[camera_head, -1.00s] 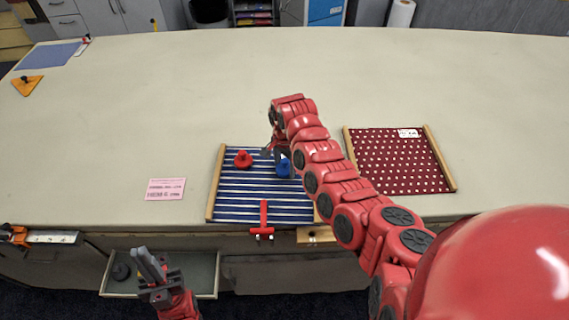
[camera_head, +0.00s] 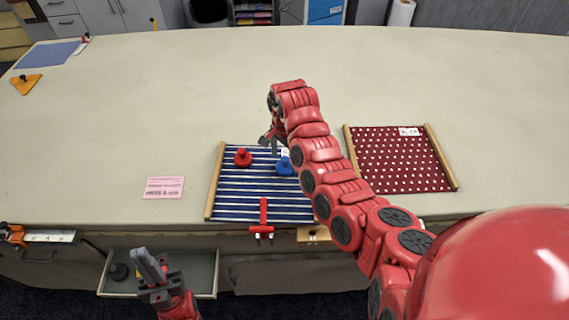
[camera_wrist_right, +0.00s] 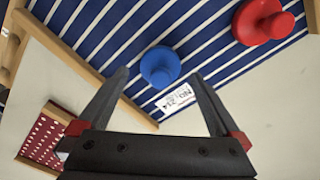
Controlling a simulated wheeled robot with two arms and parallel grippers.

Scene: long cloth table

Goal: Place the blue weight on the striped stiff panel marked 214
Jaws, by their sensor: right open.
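The blue weight (camera_head: 285,166) stands on the blue-and-white striped panel (camera_head: 240,206), near its far right part. It also shows in the right wrist view (camera_wrist_right: 160,66), close to a white label reading 214 (camera_wrist_right: 178,98). A red weight (camera_head: 243,157) stands on the same panel to the left. My right gripper (camera_head: 270,142) is above the panel's far edge. In the right wrist view its open fingers (camera_wrist_right: 160,90) are apart and empty, with the blue weight beyond them and not held. My left gripper (camera_head: 150,268) is low in front of the table, over the drawer.
A red dotted panel (camera_head: 400,165) with wooden side bars lies to the right. A red clamp (camera_head: 262,222) sits at the striped panel's near edge. A pink card (camera_head: 164,188) lies to the left. An open drawer (camera_head: 206,275) stands below.

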